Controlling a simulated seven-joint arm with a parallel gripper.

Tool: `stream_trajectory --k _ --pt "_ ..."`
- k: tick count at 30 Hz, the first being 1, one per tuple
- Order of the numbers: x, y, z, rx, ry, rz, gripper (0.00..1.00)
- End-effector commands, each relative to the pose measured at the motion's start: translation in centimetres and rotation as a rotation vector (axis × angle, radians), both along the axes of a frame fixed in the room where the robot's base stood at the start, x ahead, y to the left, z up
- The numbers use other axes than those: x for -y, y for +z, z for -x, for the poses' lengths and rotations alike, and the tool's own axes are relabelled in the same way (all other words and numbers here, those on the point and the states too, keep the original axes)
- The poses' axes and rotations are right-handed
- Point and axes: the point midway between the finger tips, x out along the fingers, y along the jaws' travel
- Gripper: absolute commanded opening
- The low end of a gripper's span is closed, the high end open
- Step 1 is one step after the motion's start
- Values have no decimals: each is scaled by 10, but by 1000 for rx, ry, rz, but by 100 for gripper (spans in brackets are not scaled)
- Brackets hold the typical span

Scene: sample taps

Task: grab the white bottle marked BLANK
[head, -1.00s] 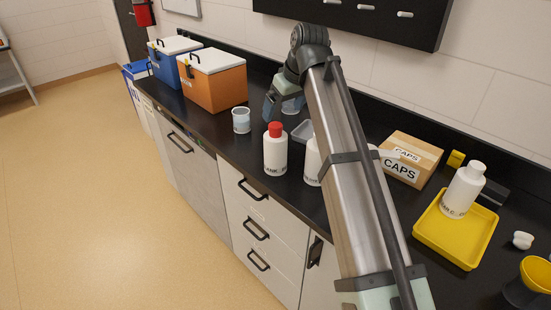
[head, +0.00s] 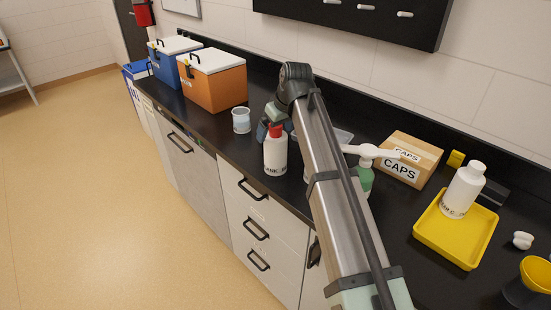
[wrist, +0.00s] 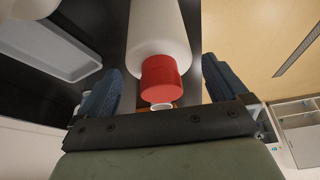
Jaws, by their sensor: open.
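A white bottle with a red cap (head: 275,157) stands upright near the counter's front edge. Its label is partly turned away; I read "ANK" on it. My gripper (head: 268,128) is at its cap, coming from behind and above. In the wrist view the bottle (wrist: 158,35) and its red cap lie between my two blue fingers (wrist: 160,88), which are open with gaps on both sides. Another white bottle with a white cap (head: 463,190) stands in a yellow tray (head: 466,258); its label is only partly readable. A third white bottle is almost wholly hidden behind my arm.
A clear beaker (head: 241,120) stands left of the red-capped bottle, with an orange cooler (head: 213,84) beyond. A green pump bottle (head: 365,180) and a CAPS box (head: 408,160) are right of my arm. A grey tray (wrist: 45,45) lies beside the bottle in the wrist view.

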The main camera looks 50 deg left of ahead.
Motion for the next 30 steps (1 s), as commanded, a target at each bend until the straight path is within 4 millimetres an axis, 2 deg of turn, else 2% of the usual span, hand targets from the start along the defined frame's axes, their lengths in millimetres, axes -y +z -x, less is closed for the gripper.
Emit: stream_trajectory --k 3,10,30 --pt "-3 -9 0 0 0 2 100" --pt "-3 -9 0 0 0 1 98" --pt "-3 -9 0 0 0 1 34"
